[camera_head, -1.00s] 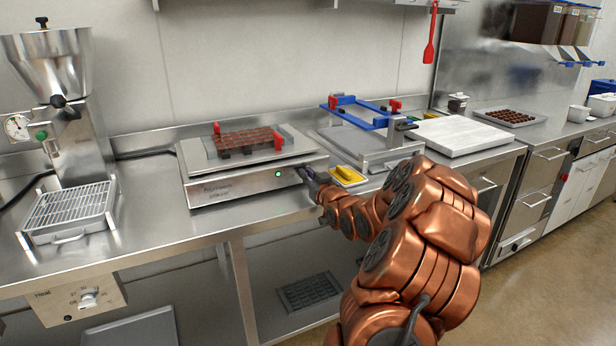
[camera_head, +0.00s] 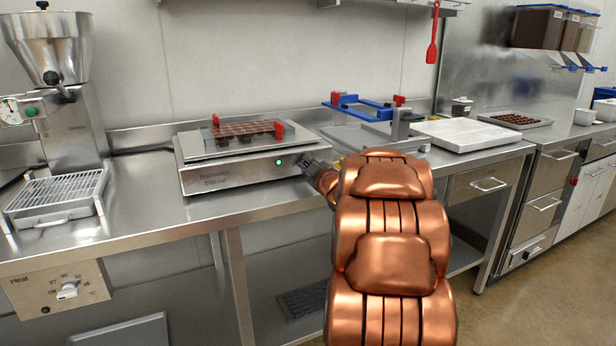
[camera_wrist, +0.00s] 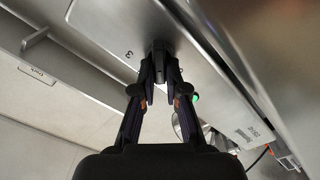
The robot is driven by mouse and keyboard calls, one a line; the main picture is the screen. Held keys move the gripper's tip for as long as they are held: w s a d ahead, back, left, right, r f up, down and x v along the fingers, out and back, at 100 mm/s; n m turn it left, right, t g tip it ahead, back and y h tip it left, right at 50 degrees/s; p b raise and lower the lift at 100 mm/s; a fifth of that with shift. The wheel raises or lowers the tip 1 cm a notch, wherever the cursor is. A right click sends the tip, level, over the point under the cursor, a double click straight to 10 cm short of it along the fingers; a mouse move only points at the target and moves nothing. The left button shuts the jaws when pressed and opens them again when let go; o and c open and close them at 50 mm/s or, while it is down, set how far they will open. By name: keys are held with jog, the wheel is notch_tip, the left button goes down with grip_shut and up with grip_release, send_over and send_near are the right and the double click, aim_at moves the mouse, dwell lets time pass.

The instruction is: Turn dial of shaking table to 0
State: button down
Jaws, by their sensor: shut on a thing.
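The shaking table (camera_head: 235,172) is a low steel box on the counter, with a lit green lamp (camera_head: 278,162) on its front panel. A chocolate mould (camera_head: 246,131) with red clamps sits on its top plate. My gripper (camera_head: 310,167) is at the right end of the front panel. In the wrist view my gripper (camera_wrist: 160,66) is shut on the dial (camera_wrist: 158,46), a small dark knob at its fingertips. A "3" mark shows on the panel beside it. The fingers hide most of the dial, so its setting cannot be read.
A blue frame (camera_head: 362,108) on a steel stand and a white slab (camera_head: 468,133) lie right of the shaking table. A hopper machine (camera_head: 65,110) with a grated tray (camera_head: 60,192) stands at left. Bare counter (camera_head: 150,210) lies in front.

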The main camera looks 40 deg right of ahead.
jog(key=n+b, duration=0.1)
jog(key=n, duration=0.1)
jog(key=n+b, duration=0.1)
jog(key=b, duration=0.1)
jog(key=shift+a+f+n, duration=0.15)
jog(key=shift+f+n, duration=0.05)
jog(key=shift+n, duration=0.2)
jog(key=n+b, duration=0.3)
jog(key=n, duration=0.1)
jog(key=shift+w+n, duration=0.1)
jog(key=shift+n, duration=0.3)
jog(key=shift+r, duration=0.15)
jog(key=c, duration=1.4)
grip_release()
jog(key=shift+o, duration=1)
jog(key=shift+w+f, duration=0.1)
jog(key=shift+f, duration=0.15)
jog(key=shift+s+f, duration=0.1)
jog(key=shift+s, duration=0.1)
jog(key=v, duration=1.1)
jog(key=shift+s+a, duration=0.15)
jog(key=shift+s, duration=0.15)
